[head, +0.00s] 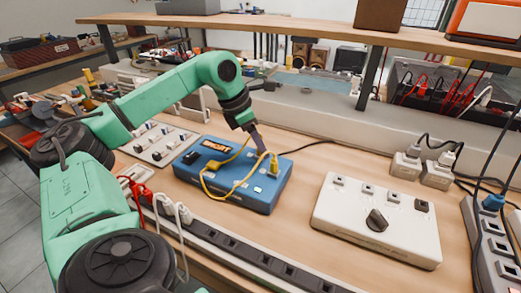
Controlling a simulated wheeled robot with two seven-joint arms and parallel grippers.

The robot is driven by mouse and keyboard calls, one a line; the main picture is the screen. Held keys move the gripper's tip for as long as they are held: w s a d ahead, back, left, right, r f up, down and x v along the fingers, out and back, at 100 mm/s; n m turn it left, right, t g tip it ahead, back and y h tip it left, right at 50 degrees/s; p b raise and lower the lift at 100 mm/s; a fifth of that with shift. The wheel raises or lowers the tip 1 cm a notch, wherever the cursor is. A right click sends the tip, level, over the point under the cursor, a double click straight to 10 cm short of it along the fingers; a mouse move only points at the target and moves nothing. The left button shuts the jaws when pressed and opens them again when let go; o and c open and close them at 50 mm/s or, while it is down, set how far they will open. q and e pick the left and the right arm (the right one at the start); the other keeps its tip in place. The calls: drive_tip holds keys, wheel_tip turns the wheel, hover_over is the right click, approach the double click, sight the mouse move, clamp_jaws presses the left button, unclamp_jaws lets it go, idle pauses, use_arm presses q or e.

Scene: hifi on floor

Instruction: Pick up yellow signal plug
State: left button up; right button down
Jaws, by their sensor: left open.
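The yellow signal plug (274,163) stands upright at the right part of the top of a blue box (235,197). A yellow cable (225,192) loops from it across the box's top and front. My left gripper (262,150) points down at the box, just left of the plug and very close to it. Its jaws are open, and I cannot tell whether they touch the plug. The fingertips are small and partly merge with the yellow cable. My right gripper is not in view.
A white box with a black knob (377,220) stands to the right. A white panel (160,143) lies left of the blue box. A power strip (230,248) runs along the front. White adapters (437,172) and another strip are at the right. A shelf (300,28) spans the back.

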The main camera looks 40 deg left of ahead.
use_arm(q)
drive_tip(key=shift+w+f, duration=0.1)
drive_tip(key=shift+f, duration=0.15)
clamp_jaws()
drive_tip(key=shift+r, duration=0.1)
